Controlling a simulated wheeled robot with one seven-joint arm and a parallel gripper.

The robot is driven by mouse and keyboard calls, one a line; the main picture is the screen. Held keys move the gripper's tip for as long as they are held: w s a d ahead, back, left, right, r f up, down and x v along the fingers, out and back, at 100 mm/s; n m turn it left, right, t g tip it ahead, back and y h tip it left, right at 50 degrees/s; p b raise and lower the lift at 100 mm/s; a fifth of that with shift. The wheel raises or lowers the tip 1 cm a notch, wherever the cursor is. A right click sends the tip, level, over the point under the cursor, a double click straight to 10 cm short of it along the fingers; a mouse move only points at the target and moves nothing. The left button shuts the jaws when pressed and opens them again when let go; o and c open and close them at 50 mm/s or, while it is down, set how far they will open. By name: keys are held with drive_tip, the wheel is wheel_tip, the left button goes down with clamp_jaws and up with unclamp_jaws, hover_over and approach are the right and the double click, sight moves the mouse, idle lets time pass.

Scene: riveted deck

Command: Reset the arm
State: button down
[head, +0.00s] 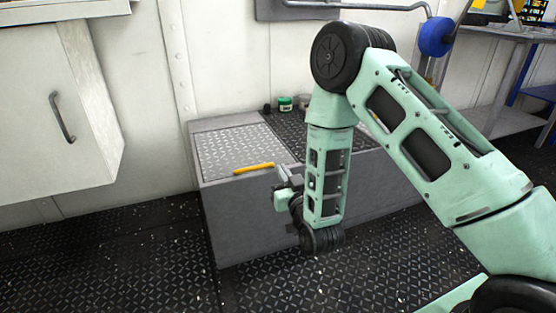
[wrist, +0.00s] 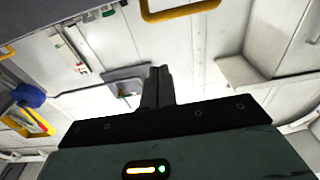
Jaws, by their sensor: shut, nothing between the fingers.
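My arm is pale green with black joints. In the head view it reaches in from the right, bends at a high elbow and hangs down in front of a low grey box. My gripper (wrist: 158,85) shows in the wrist view as two dark fingers pressed together, with nothing between them. In the head view the hand end is partly hidden behind my forearm, near the box's front edge. The wrist view looks toward the upper walls and ceiling, so the hand appears tipped upward.
The grey box (head: 240,225) has tread-plate lids. A yellow bar (head: 254,168) lies on top, left of my forearm. A green-labelled jar (head: 285,104) stands at its back. A white cabinet (head: 55,120) is at left, a grey shelf (head: 500,120) at right. The front-left deck is clear.

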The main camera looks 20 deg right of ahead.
drive_tip(key=s+a+r+n+g+y+p, duration=0.2)
drive_tip(key=s+a+r+g, duration=0.25)
drive_tip(key=a, duration=0.25)
drive_tip(key=s+a+r+n+g+y+p, duration=0.2)
drive_tip(key=s+a+r+g+y+p, duration=0.1)
drive_tip(key=s+a+g, duration=0.3)
drive_tip(key=s+d+r+n+g+h+p, duration=0.15)
drive_tip(key=s+r+g, duration=0.3)
drive_tip(key=s, duration=0.65)
drive_tip(key=s+d+r+n+g+h+p, duration=0.1)
drive_tip(key=s+r+n+g+h+p, duration=0.25)
drive_tip(key=s, duration=0.85)
wheel_tip(320, 180, up, 39)
drive_tip(key=m+p, duration=0.1)
drive_tip(key=p, duration=3.5)
drive_tip(key=shift+d+r+g+y, duration=0.15)
drive_tip(key=shift+d+g+y, duration=0.1)
drive_tip(key=shift+g+y, duration=0.1)
drive_tip(key=shift+s, duration=0.1)
